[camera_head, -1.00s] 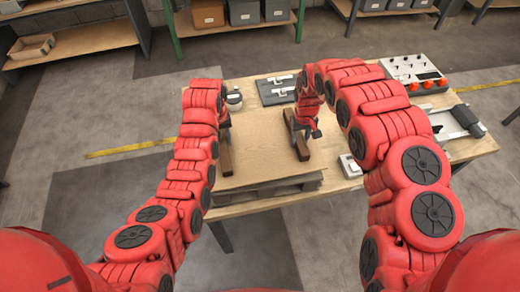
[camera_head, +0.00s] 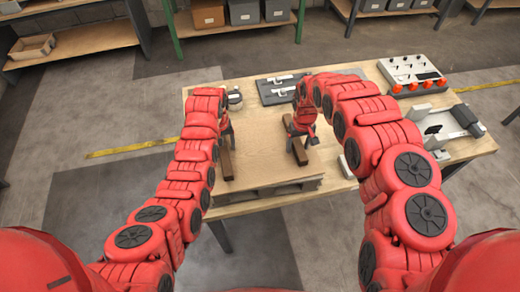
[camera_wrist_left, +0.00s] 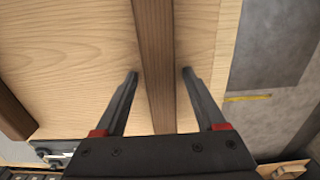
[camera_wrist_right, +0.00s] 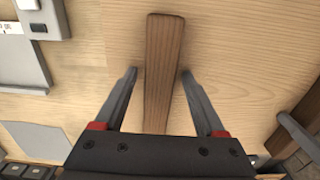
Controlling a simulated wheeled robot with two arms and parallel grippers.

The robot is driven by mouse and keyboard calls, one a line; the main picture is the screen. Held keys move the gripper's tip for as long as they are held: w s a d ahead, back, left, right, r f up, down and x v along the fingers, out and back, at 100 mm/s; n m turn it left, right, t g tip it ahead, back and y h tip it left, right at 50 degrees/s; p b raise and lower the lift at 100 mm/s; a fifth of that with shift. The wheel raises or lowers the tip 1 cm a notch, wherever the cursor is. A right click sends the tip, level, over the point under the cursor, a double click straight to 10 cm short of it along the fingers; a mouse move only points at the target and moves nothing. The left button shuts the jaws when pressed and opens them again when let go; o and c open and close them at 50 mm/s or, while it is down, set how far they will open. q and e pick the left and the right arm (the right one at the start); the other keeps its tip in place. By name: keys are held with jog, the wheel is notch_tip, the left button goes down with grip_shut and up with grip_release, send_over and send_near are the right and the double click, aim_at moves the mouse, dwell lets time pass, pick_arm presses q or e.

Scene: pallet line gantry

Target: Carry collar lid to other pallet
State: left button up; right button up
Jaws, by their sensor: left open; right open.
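The collar lid (camera_head: 262,160) is a flat, light wooden panel with two dark brown bars on top, lying over a grey pallet (camera_head: 270,194) at the table's front. My left gripper (camera_head: 228,132) is above the left bar (camera_head: 226,163). In the left wrist view its open fingers (camera_wrist_left: 160,75) straddle the bar (camera_wrist_left: 155,50) with gaps on both sides. My right gripper (camera_head: 304,136) is at the right bar (camera_head: 297,152). In the right wrist view its open fingers (camera_wrist_right: 159,75) straddle that bar (camera_wrist_right: 163,60), also apart from it. My left arm hides the lid's left edge.
A grey plate with fixtures (camera_head: 275,92) lies at the back of the table (camera_head: 365,100). A control box with orange knobs (camera_head: 412,75) stands back right, and a grey-white device (camera_head: 445,125) on the right.

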pick_arm(q)
notch_tip(320, 180, up, 5)
jog(key=shift+r, duration=1.2)
pick_arm(e)
jog(key=r, duration=0.7)
jog(key=shift+w+d+r, duration=0.2)
jog(key=shift+r, duration=1.45)
jog(key=shift+s+a+r, duration=0.15)
jog(key=shift+s+r, duration=0.05)
jog(key=shift+r, duration=0.65)
